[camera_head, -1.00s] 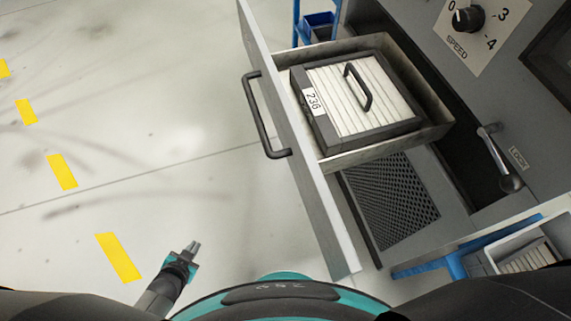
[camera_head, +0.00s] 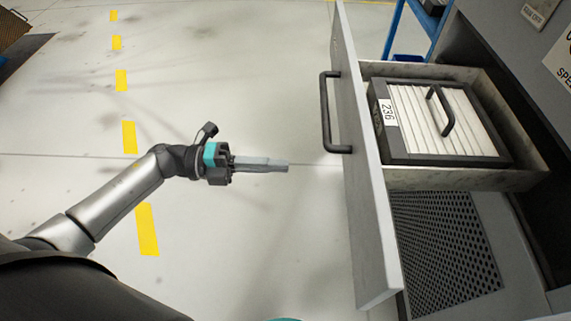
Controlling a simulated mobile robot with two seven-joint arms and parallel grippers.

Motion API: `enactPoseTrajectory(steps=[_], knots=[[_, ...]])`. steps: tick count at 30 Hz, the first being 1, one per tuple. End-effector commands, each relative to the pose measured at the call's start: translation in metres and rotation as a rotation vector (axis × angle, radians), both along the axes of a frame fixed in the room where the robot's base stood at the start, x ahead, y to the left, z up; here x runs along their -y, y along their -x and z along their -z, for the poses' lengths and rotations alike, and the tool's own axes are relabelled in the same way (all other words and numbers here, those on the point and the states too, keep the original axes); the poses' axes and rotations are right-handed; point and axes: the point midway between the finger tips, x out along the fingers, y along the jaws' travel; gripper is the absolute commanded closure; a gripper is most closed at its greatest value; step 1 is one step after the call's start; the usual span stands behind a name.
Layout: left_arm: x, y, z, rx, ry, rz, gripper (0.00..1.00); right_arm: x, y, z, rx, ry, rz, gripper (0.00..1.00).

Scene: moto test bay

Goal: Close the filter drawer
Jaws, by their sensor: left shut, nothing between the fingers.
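The filter drawer stands pulled out of the grey machine, its light grey front panel (camera_head: 366,190) facing left. A black bar handle (camera_head: 327,112) is on that panel. Inside the drawer sits a filter cartridge (camera_head: 410,115) with white pleats, a black frame, a black handle and a label reading 236. My left gripper (camera_head: 286,166) is shut and empty. In the picture it is left of the drawer front and a little below the handle, with a gap between its fingertips and the panel. My right gripper is not in view.
A perforated dark panel (camera_head: 445,240) is below the drawer. A blue frame (camera_head: 394,28) stands behind the drawer at the top. The floor left of the drawer is clear, with yellow dashes (camera_head: 129,137). A dark mat (camera_head: 20,55) lies at far left.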

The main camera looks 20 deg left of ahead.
Motion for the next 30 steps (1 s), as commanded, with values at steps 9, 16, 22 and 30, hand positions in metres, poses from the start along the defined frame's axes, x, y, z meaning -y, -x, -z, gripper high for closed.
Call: enactPoseTrajectory(steps=[9, 16, 22, 30], knots=[[0.067, -0.022, -0.001, 0.002, 0.006, -0.002, 1.00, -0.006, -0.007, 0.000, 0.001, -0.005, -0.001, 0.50], [0.099, -0.033, 0.000, -0.002, 0.005, -0.003, 1.00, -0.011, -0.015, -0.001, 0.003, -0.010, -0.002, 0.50], [0.109, -0.036, 0.000, -0.003, 0.003, -0.003, 1.00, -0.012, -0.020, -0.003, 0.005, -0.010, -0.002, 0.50], [0.110, -0.036, 0.000, -0.003, 0.003, -0.003, 1.00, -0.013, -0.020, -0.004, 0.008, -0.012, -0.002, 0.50]])
